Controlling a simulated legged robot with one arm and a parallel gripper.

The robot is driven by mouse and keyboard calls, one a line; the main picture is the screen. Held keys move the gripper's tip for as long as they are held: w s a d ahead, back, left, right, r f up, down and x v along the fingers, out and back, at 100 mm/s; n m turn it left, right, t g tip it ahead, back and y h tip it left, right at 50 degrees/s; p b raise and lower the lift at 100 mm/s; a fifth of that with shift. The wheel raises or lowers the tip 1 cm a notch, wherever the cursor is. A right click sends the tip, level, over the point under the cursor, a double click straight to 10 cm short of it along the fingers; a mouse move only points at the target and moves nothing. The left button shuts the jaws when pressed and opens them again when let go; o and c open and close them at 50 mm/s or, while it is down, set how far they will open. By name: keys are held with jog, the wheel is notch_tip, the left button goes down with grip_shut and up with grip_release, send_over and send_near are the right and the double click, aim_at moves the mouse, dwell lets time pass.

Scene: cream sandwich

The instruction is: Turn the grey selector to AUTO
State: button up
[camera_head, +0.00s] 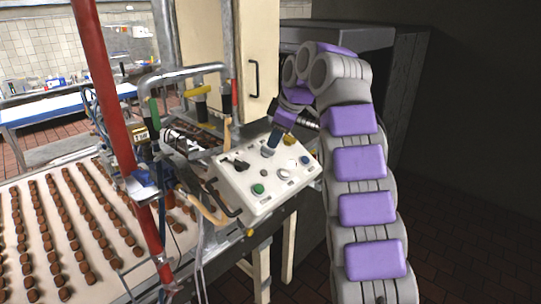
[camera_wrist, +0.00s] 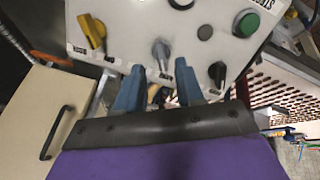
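The grey selector (camera_wrist: 160,52) is on the white control panel (camera_wrist: 135,32) in the wrist view, just beyond my fingertips and roughly centred between them. My gripper (camera_wrist: 160,76) has its two blue fingers spread apart with nothing visibly held. The fingers appear apart from the selector. In the head view my gripper (camera_head: 270,148) points down at the upper part of the sloping panel (camera_head: 273,177). I cannot pick out the grey selector there. Small labels sit by the controls, but I cannot read AUTO or which mark the selector points to.
A yellow selector (camera_wrist: 92,30), a black knob (camera_wrist: 217,72) and a green button (camera_wrist: 246,22) surround the grey selector. A red post (camera_head: 118,130) and a conveyor of brown sweets (camera_head: 25,215) stand left of the panel. A cabinet door (camera_head: 258,40) is behind.

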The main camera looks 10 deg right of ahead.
aim_at(270, 149)
jog(key=shift+x, duration=2.6)
jog(key=shift+r, duration=0.1)
grip_shut()
jog(key=shift+a+m, duration=0.1)
jog(key=shift+m, duration=0.2)
jog(key=shift+r+m+p, duration=0.1)
jog(key=shift+m+p, duration=0.55)
jog(key=shift+m, duration=0.25)
jog(key=m+p, duration=0.2)
jog(key=m, duration=0.1)
jog(key=shift+m, duration=0.3)
jog(key=m+p, duration=0.3)
jog(key=m, duration=0.2)
jog(key=shift+m+y, duration=0.3)
